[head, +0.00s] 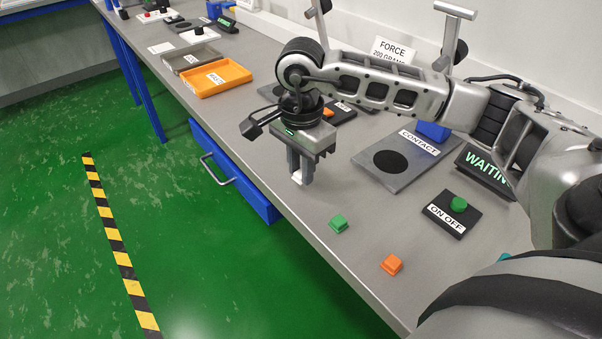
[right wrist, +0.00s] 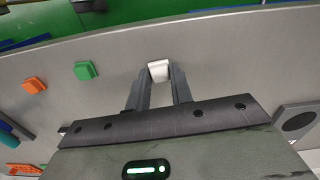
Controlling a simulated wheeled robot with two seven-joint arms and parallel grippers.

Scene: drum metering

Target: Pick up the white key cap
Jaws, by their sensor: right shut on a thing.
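The white key cap (right wrist: 158,70) is between the two fingertips of my right gripper (right wrist: 160,82) in the right wrist view. In the head view a bit of the white cap (head: 297,178) shows at the fingertips of my right gripper (head: 299,175), near the front edge of the table. The right gripper is shut on the cap and points down. I cannot tell whether the cap touches the table. My left gripper is not in view.
A green key cap (head: 338,223) and an orange key cap (head: 391,264) lie on the grey table (head: 300,232) near its front edge. The contact plate (head: 405,172) and the on-off button box (head: 451,214) are to the right. An orange tray (head: 217,79) stands farther back.

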